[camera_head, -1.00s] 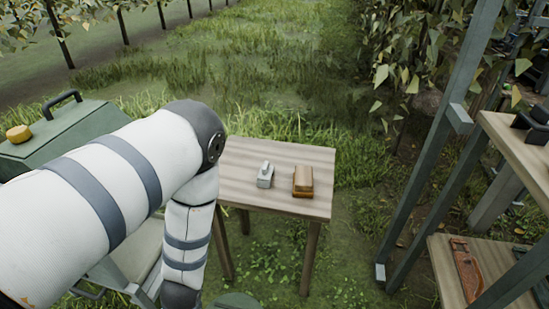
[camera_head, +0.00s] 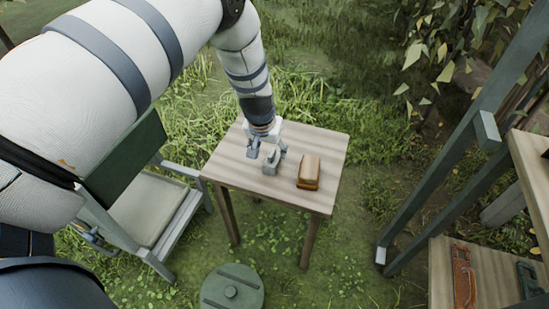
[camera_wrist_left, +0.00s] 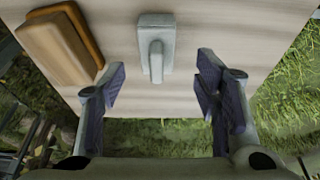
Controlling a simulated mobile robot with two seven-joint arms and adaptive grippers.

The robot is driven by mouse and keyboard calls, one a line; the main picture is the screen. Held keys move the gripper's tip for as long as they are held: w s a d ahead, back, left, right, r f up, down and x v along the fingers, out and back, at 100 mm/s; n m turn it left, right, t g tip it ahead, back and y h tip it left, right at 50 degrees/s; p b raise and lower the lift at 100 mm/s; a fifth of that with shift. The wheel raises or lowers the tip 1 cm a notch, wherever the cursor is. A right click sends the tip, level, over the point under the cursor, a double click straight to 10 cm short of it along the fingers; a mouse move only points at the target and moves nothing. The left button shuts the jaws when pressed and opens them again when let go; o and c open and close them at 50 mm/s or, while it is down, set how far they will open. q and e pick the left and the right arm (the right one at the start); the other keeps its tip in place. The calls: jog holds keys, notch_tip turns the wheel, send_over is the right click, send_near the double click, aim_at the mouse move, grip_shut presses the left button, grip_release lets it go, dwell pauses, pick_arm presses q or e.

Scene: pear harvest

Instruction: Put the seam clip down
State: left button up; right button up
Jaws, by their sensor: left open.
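A small grey metal piece, which I take to be the seam clip (camera_head: 271,165), rests on the small wooden table (camera_head: 318,143), left of a brown block. In the left wrist view the clip (camera_wrist_left: 156,45) shows as a grey block with a raised lever, resting on the table top. My left gripper (camera_head: 267,151) is over the table at the clip, partly covering it in the head view. In the left wrist view the left gripper (camera_wrist_left: 160,92) is open, its two purple-padded fingers wide apart. The clip lies ahead of the gap, apart from both fingers. My right gripper is not seen.
The brown block (camera_head: 308,172) sits close to the clip; it also shows in the left wrist view (camera_wrist_left: 55,52). A folding chair (camera_head: 148,208) stands left of the table and a round green lid (camera_head: 232,289) in front. A shelf rack (camera_head: 480,270) stands right. The table's front is bare.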

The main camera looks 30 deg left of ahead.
aim_at(271, 153)
pick_arm(q)
jog(key=x, duration=0.4)
jog(key=shift+w+d+f+b, duration=0.1)
jog(key=shift+d+f+b, duration=0.05)
jog(key=shift+f+b, duration=0.25)
jog(key=shift+r, duration=0.1)
jog(key=shift+c, duration=0.3)
jog(key=c, duration=1.1)
jog(key=shift+c, duration=0.2)
